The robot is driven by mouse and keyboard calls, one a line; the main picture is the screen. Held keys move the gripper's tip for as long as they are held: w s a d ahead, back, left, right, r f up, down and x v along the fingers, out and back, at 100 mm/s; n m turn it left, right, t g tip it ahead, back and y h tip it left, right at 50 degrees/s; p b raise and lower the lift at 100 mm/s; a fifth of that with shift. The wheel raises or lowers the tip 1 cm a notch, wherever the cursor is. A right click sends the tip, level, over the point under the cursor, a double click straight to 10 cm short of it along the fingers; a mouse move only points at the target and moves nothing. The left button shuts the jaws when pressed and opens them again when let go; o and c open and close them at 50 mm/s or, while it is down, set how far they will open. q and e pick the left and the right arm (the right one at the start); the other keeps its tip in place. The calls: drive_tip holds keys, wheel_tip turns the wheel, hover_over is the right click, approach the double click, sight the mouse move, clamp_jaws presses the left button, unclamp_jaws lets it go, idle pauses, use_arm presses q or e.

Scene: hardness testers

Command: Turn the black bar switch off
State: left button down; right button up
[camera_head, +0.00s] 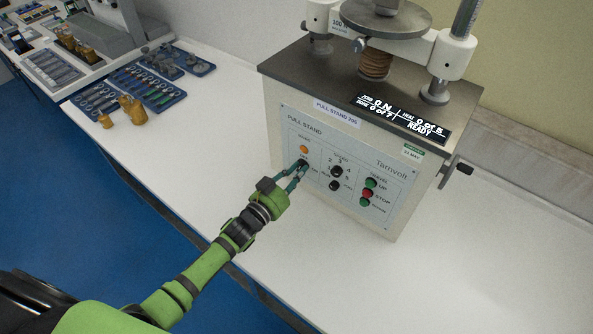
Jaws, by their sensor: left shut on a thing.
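The pull stand (345,210) is a large cream machine with a dark top, standing on the white bench. The black bar switch (303,163) sits at the left of its front panel, under a lit orange lamp (304,149). My left gripper (299,170) reaches the panel from the lower left. Its fingers are shut on the switch and hide much of it, so its exact angle is hard to read. My right gripper is not in view.
Black knobs (337,171) sit right of the switch. Green and red buttons (367,195) sit farther right. A lever (462,168) sticks out of the machine's right side. Blue trays (150,85) and brass parts (132,108) lie at upper left. The white bench (215,165) is clear left of the machine.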

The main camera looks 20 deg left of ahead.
use_arm(q)
drive_tip(key=shift+n, duration=1.8)
drive_tip(key=c, duration=1.2)
unclamp_jaws()
drive_tip(key=v, duration=1.2)
drive_tip(key=shift+r, duration=0.1)
drive_tip(key=shift+s, duration=0.1)
